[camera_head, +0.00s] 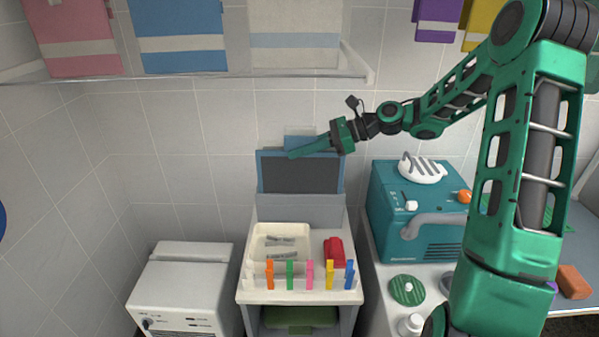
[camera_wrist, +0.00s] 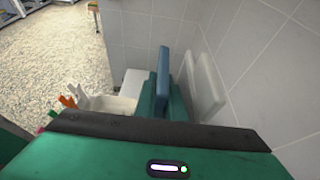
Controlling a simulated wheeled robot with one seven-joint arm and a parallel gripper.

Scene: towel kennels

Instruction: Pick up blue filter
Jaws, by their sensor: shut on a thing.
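The blue filter (camera_head: 266,173) is a flat panel with a blue frame and a dark grey middle. It stands upright against the tiled wall, above the back of a pale grey stand, with a blue tab (camera_head: 299,141) on its top edge. My gripper (camera_head: 296,152) reaches in from the right and is shut on the filter at this tab. In the wrist view a blue flat part (camera_wrist: 163,72) of it shows edge-on by the green fingers. The gripper body hides much of the rest there. Whether the filter's lower edge touches the stand is unclear.
The stand (camera_head: 245,297) bears a cream tray (camera_head: 258,232), a red object (camera_head: 334,252) and a row of coloured pegs. A teal machine (camera_head: 391,187) stands to the right and a white box (camera_head: 175,290) to the left. A shelf (camera_head: 215,77) with folded towels hangs above.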

